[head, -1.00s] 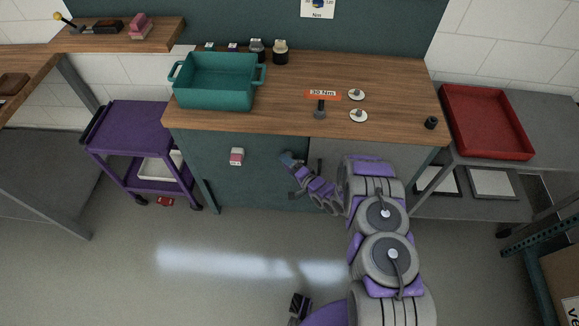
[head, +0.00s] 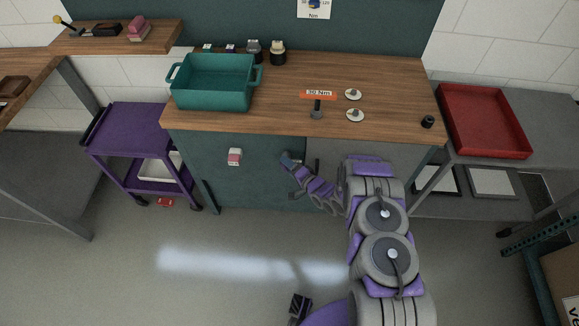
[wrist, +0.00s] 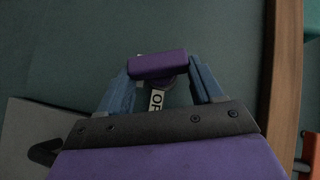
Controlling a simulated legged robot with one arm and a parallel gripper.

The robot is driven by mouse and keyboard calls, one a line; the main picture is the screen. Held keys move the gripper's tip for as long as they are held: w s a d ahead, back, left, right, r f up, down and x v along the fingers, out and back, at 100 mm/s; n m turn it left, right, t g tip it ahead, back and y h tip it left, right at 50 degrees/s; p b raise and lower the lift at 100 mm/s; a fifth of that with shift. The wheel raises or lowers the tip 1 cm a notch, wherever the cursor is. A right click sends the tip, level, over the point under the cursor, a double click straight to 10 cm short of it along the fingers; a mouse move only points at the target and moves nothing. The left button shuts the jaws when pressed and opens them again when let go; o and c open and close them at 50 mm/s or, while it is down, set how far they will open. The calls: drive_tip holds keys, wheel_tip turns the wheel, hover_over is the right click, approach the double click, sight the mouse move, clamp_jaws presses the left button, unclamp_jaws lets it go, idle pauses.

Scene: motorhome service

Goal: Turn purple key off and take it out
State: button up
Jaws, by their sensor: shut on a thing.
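The purple key (wrist: 157,65) shows in the wrist view as a purple bar lying crosswise at the blue fingertips, against the dark teal cabinet front (wrist: 60,55). My gripper (wrist: 162,72) is shut on it, one finger at each side. In the head view my gripper (head: 287,158) is at the cabinet front, below the wooden worktop. The key is too small or hidden to make out there. I cannot tell whether it is still in its lock.
A red-and-white switch (head: 234,157) is on the cabinet front to the left. A purple cart (head: 135,130) stands left, a red tray (head: 485,120) right.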

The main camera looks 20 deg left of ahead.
drive_tip(key=c, duration=0.5)
drive_tip(key=n+h+p, duration=0.1)
drive_tip(key=h, duration=0.1)
drive_tip(key=r+n+h+p, duration=0.1)
drive_tip(key=p, duration=0.1)
drive_tip(key=shift+a+g+h, duration=0.15)
drive_tip(key=shift+g+h, duration=0.15)
drive_tip(key=shift+h, duration=0.1)
drive_tip(key=shift+c, duration=0.2)
drive_tip(key=shift+a+n+h+p, duration=0.1)
drive_tip(key=shift+n+h+p, duration=0.4)
drive_tip(key=shift+n, duration=0.1)
drive_tip(key=shift+f, duration=0.1)
drive_tip(key=shift+h, duration=0.3)
